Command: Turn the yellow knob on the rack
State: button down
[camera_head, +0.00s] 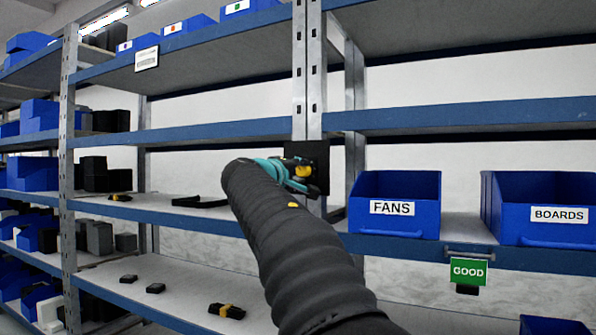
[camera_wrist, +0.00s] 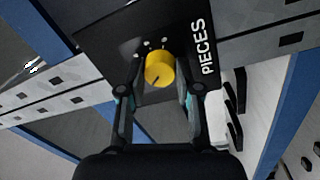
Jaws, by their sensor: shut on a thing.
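The yellow knob (camera_wrist: 159,69) sits on a black panel (camera_wrist: 112,45) marked "PIECES", with white dots around the knob and a dark pointer line on its face. In the head view the knob (camera_head: 304,171) shows partly behind my gripper, and the panel (camera_head: 318,153) is fixed to a rack upright. My gripper (camera_wrist: 160,88) has one finger on each side of the knob and is shut on it. In the head view my gripper (camera_head: 300,185) is at the panel, partly hidden by my arm.
A blue bin marked "FANS" (camera_head: 394,209) and one marked "BOARDS" (camera_head: 558,214) stand on the shelf to the right. A green "GOOD" sign (camera_head: 468,271) hangs below. A black tray (camera_head: 200,202) lies left of my arm. Rack uprights and shelf edges flank the panel.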

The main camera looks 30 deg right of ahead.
jog(key=shift+n, duration=0.3)
dwell(0.4)
jog(key=c, duration=0.8)
grip_release()
jog(key=shift+d, duration=0.15)
jog(key=v, duration=1.2)
